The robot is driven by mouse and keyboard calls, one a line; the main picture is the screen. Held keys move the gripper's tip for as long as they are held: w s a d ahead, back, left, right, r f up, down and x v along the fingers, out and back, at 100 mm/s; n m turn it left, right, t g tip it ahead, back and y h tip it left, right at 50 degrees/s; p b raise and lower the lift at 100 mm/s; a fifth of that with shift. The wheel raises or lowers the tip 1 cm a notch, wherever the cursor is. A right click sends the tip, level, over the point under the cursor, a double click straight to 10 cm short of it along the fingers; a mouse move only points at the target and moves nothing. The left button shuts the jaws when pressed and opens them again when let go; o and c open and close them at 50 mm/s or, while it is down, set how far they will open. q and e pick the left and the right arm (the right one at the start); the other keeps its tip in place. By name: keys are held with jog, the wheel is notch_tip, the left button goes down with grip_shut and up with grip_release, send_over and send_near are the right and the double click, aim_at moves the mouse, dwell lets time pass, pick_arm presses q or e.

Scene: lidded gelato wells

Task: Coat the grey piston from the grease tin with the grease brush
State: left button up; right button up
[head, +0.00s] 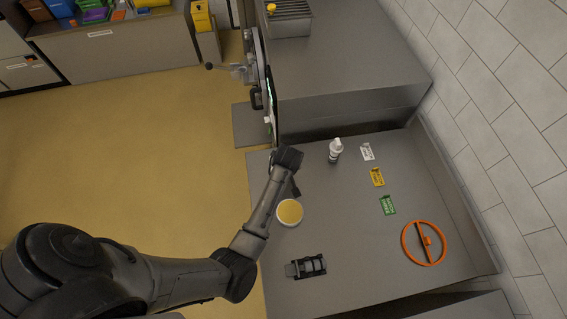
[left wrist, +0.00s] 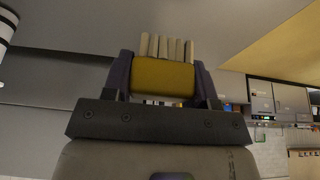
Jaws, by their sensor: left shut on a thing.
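The grease brush (left wrist: 163,76) shows in the left wrist view as a yellow block with a row of pale bristles. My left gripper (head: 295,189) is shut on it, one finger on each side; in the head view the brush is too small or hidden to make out. The grease tin (head: 290,212), round with a yellow top and pale rim, sits on the grey bench close below the gripper in the picture. The grey piston (head: 293,269) appears to be the grey part lying in a black holder (head: 315,265) further down. My right gripper is not in view.
A white bottle (head: 335,151) stands near the bench's far end. White (head: 367,152), yellow (head: 377,177) and green (head: 387,205) labels lie along the right. An orange wheel (head: 408,245) lies at lower right. The bench middle is clear. A raised grey block (head: 350,75) bounds the far end.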

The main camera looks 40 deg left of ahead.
pick_arm(q)
jog(key=shift+f+b, duration=0.95)
jog(key=shift+f, duration=1.1)
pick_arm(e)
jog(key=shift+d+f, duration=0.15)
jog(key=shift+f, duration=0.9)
pick_arm(q)
jog(key=o, duration=0.9)
jog(key=shift+r, duration=0.1)
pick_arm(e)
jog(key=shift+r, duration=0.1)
pick_arm(q)
jog(key=shift+r+p, duration=0.15)
jog(key=shift+p, duration=0.15)
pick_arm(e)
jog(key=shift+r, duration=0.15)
pick_arm(q)
jog(key=shift+r, duration=0.15)
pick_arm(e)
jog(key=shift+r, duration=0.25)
pick_arm(q)
jog(key=shift+r+p, duration=0.35)
jog(key=shift+p, duration=0.35)
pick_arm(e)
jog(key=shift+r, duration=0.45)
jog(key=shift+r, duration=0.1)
